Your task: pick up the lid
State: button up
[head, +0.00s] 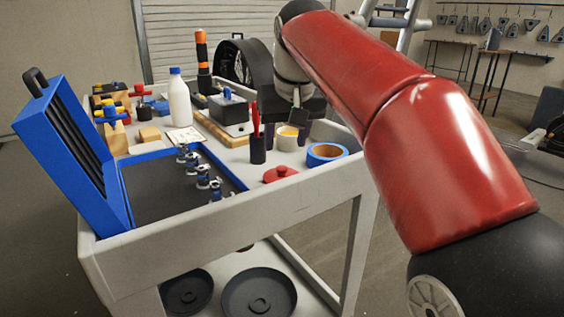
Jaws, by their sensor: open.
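A small red lid (281,175) with a knob lies on the white cart top (225,155) near its front rim. My gripper (289,128) points down over the cart, above and behind the lid. Its fingers are apart, with a small pale pot (287,142) with yellowish contents at or just below them. I cannot tell whether the fingers touch the pot. The lid is apart from the gripper, and the cart's front rim hides part of its lower edge.
A blue tape roll (327,153) lies right of the lid; a dark cup (257,150) with red-handled tools stands behind it. An open blue case (68,150) fills the left. A white bottle (180,98) stands farther back. Black round discs (258,293) lie on the lower shelf.

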aim_at(282, 168)
jog(key=shift+w+a+f, duration=0.1)
jog(key=shift+w+f, duration=0.35)
jog(key=shift+w, duration=0.25)
jog(key=x, duration=0.2)
jog(key=b+x, duration=0.1)
jog(key=x, duration=0.3)
jog(key=shift+s+f+b, duration=0.25)
jog(key=shift+f+b, duration=0.15)
jog(key=shift+f, duration=0.1)
jog(key=shift+c, duration=0.5)
grip_shut()
